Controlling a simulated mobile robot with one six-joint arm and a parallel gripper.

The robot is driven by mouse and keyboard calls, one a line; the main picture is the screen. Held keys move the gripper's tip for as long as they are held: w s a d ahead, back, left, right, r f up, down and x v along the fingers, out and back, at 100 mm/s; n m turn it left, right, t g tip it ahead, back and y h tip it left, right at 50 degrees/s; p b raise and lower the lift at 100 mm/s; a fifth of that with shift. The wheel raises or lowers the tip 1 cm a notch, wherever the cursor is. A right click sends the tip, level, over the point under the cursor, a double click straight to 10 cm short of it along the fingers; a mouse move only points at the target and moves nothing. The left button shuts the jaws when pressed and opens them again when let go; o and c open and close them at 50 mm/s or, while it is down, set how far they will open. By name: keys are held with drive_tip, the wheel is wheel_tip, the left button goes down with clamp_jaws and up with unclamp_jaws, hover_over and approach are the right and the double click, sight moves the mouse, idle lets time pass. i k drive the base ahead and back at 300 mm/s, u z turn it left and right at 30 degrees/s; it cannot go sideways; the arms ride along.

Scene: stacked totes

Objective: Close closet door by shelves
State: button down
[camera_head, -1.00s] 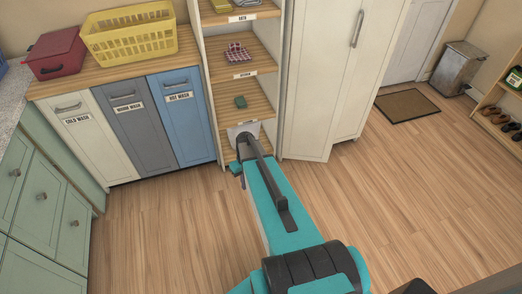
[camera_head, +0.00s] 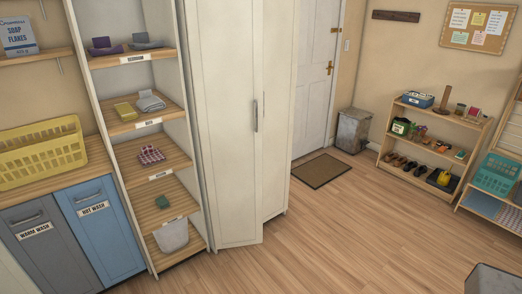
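A tall cream closet (camera_head: 277,120) with two door panels stands just right of the open shelves (camera_head: 160,205). Its left door (camera_head: 225,130) is ajar: its free edge and bottom corner stick out in front of the right panel. A vertical metal handle (camera_head: 256,116) shows near the line where the two panels meet. The right panel looks shut. The gap behind the left door is hidden from this angle. My gripper and arm are not in view.
Wood floor (camera_head: 330,235) before the closet is clear. A dark doormat (camera_head: 322,171) and metal bin (camera_head: 353,131) are by the white room door (camera_head: 317,75). A shoe rack (camera_head: 430,150) stands at right. Laundry bins (camera_head: 100,225) are at left; a grey object (camera_head: 495,279) is at lower right.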

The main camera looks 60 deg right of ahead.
sight(226, 38)
drive_tip(key=k, duration=1.35)
drive_tip(key=z, duration=0.35)
drive_tip(key=i, duration=1.75)
drive_tip(key=u, duration=0.3)
